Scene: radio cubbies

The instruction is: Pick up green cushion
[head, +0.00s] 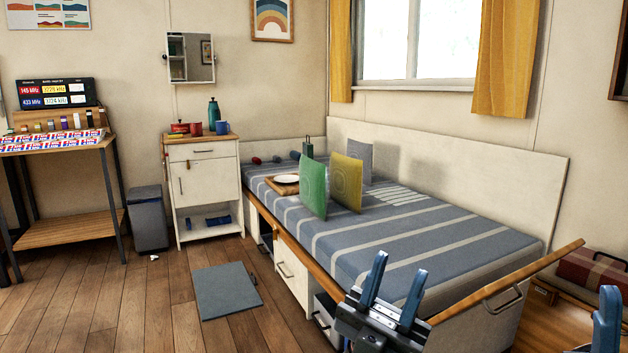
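The green cushion (312,188) stands upright on the striped blue-grey bed (400,240), near the bed's front edge. My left gripper (399,262) is at the bottom of the view, in front of the bed's near end. Its two blue fingers are apart with nothing between them, well short of the green cushion. My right gripper (608,318) shows only in part at the lower right edge, so its opening is hidden.
A grey cushion (359,160) stands behind the yellow one. A tray with a plate (286,179) lies left of the green cushion. The bed's wooden end rail (520,280) rises near my grippers.

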